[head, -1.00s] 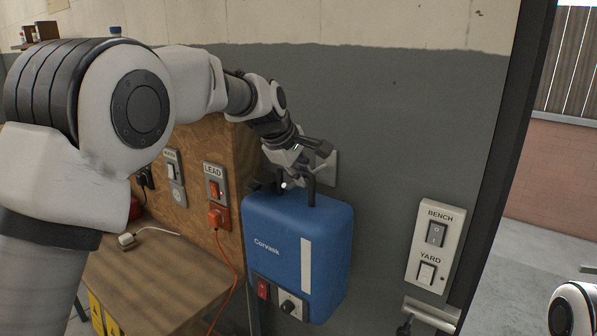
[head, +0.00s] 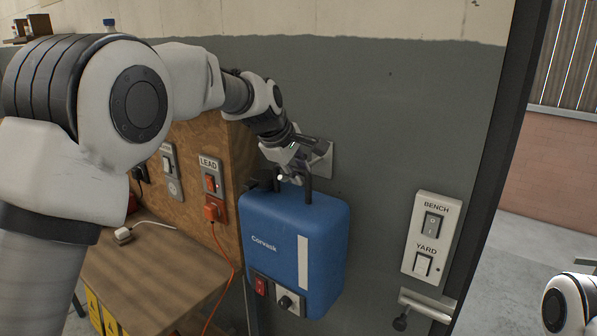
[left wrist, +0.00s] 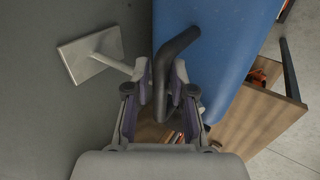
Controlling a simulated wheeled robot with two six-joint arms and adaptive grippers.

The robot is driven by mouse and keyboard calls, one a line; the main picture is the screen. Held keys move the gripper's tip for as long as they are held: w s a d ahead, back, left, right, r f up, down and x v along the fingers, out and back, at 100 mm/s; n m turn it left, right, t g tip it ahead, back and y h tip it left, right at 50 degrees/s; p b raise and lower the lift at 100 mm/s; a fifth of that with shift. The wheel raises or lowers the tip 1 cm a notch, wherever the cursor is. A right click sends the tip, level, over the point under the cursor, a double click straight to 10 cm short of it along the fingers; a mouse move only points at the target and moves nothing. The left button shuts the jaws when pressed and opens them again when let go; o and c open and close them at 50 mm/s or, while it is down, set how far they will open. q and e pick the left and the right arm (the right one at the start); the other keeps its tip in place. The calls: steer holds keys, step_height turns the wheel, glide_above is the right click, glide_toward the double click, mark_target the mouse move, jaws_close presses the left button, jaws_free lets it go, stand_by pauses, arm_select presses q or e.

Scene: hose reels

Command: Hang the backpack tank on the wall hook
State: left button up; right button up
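The blue backpack tank (head: 285,250) is upright close against the grey wall, with a black handle (head: 308,184) on top; it also shows in the left wrist view (left wrist: 205,70). The pale wall hook (head: 324,162) has a square plate (left wrist: 88,57) and a peg running toward the handle. A pale tip shows on the handle's far side, so the peg seems to pass beneath it; the contact is hidden. My left gripper (head: 290,177) is at the handle. In the wrist view its fingers (left wrist: 162,85) stand on both sides of the handle with small gaps. My right gripper is out of frame.
A wooden bench (head: 150,265) stands at left below a board with a LEAD switch (head: 211,184) and orange cable. A BENCH/YARD switch panel (head: 432,238) is on the wall at right, above a grey bracket (head: 425,306). A doorway opens at far right.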

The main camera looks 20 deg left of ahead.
arm_select(q)
steer(key=shift+o, duration=0.4)
steer(key=shift+s, duration=0.15)
steer(key=shift+f, duration=0.1)
steer(key=shift+s+a+r, duration=0.1)
steer(key=shift+r, duration=0.15)
steer(key=v, duration=1.1)
steer(key=shift+r, duration=0.3)
